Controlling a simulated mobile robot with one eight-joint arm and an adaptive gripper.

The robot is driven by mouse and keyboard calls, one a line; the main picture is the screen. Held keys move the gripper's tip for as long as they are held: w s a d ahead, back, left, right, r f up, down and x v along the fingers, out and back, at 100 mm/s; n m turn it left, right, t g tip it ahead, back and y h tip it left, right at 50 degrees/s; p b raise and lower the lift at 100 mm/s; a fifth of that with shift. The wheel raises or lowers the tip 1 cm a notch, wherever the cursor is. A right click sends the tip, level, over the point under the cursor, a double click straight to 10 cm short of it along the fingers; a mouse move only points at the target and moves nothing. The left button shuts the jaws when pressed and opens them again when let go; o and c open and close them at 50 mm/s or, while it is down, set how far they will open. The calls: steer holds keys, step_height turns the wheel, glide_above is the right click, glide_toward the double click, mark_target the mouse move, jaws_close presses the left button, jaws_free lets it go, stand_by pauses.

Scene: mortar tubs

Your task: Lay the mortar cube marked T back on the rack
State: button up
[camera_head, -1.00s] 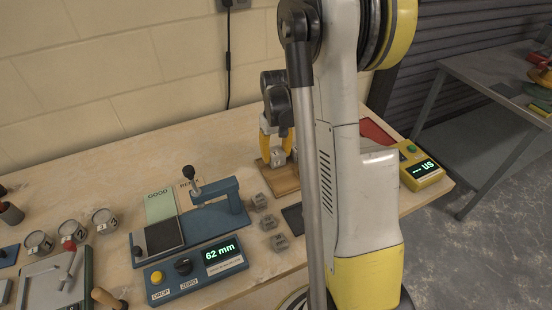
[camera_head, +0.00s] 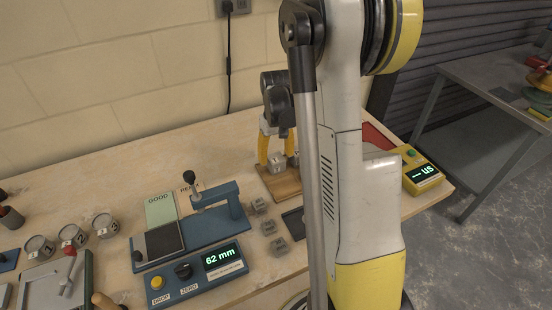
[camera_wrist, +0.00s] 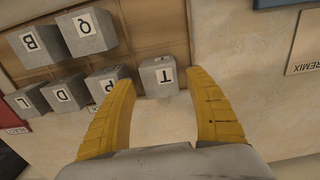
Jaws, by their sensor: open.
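The grey mortar cube marked T (camera_wrist: 160,76) sits at the front right end of the wooden rack (camera_wrist: 150,20), beside the cube marked P (camera_wrist: 108,84). In the wrist view it lies between my two yellow fingers, with a gap on each side. My gripper (camera_wrist: 168,105) is open around it. In the head view my gripper (camera_head: 277,156) points down over the rack (camera_head: 284,186), with a cube (camera_head: 276,163) between its fingers. My arm hides the right part of the rack there.
Cubes marked Q (camera_wrist: 86,30), B (camera_wrist: 33,42), D (camera_wrist: 66,95) and L (camera_wrist: 27,101) stand on the rack. A yellow meter (camera_head: 422,175) stands at the right.

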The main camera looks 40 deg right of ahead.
mark_target(276, 158)
step_height(276, 158, up, 10)
steer(key=p, duration=0.3)
steer(key=s+a+r+n+t, duration=0.1)
steer(key=s+a+r+t, duration=0.25)
steer(key=a+r, duration=0.65)
steer(key=s+a+n+t, duration=0.2)
steer(key=s+a+t, duration=0.1)
steer(key=s+a, duration=0.7)
steer(key=a, duration=0.4)
steer(key=shift+f+t, duration=0.15)
steer(key=shift+t, duration=0.2)
